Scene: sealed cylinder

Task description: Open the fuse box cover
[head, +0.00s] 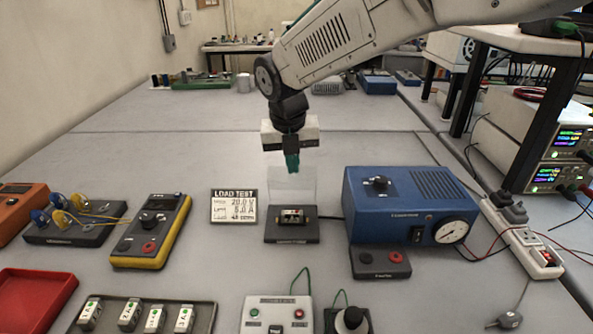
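The fuse box (292,237) is a small dark base on the bench, with a fuse in a holder on top. Its clear cover (300,190) looks raised, standing nearly upright at the back edge of the base. My gripper (292,165) points down just above and at the top of the cover. Its teal fingertips look close together with nothing visible between them. I cannot tell whether they touch the cover.
A blue power unit (400,205) with a gauge stands close on the right. A load test card (234,206) and a yellow multimeter (151,231) are on the left. A fuse tray (205,312) and a switch box (277,315) lie in front.

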